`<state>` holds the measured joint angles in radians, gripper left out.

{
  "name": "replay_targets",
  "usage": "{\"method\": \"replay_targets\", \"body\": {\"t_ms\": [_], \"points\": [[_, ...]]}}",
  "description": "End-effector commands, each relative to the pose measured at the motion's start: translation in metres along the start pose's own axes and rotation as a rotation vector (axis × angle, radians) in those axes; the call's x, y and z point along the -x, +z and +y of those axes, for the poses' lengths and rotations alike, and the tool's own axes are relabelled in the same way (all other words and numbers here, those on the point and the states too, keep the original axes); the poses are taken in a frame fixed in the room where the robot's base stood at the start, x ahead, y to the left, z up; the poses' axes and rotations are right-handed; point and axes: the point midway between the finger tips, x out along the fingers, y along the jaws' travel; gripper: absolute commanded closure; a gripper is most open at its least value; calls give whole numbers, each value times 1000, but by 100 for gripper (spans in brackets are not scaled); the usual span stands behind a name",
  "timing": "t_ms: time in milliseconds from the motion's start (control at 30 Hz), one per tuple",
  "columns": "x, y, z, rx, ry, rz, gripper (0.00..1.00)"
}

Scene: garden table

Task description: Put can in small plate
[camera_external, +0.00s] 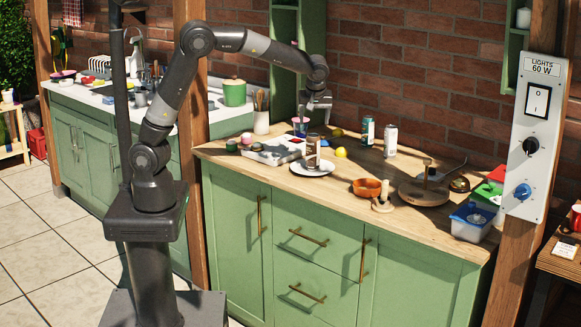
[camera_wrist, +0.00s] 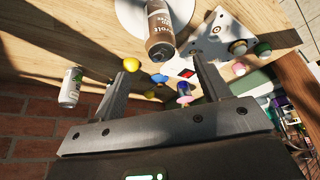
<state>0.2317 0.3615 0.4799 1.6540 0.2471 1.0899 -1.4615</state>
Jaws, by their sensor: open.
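A brown can (camera_external: 313,150) with a light label stands upright on the small white plate (camera_external: 318,171) on the wooden counter. In the wrist view the can (camera_wrist: 160,35) is near the top centre, with the plate (camera_wrist: 128,14) around its base. My gripper (camera_external: 318,107) is above and behind the can in the external view. In the wrist view its two fingers (camera_wrist: 163,62) are apart with nothing gripped, and the can is just beyond the fingertips, apart from them.
Two more cans, a green-white one (camera_external: 368,131) and a white one (camera_external: 390,140), stand at the back.

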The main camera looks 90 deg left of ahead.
Motion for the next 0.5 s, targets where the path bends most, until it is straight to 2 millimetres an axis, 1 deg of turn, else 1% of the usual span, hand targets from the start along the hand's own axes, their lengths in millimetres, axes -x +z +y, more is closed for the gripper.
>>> {"method": "replay_targets", "body": {"t_ms": [67, 167, 267, 500], "points": [[3, 0, -3, -12, 6, -9, 31], [12, 2, -16, -65, 27, -40, 31], [27, 8, -37, -163, 72, -91, 31], [69, 32, -104, -477, 231, -181, 31]]}}
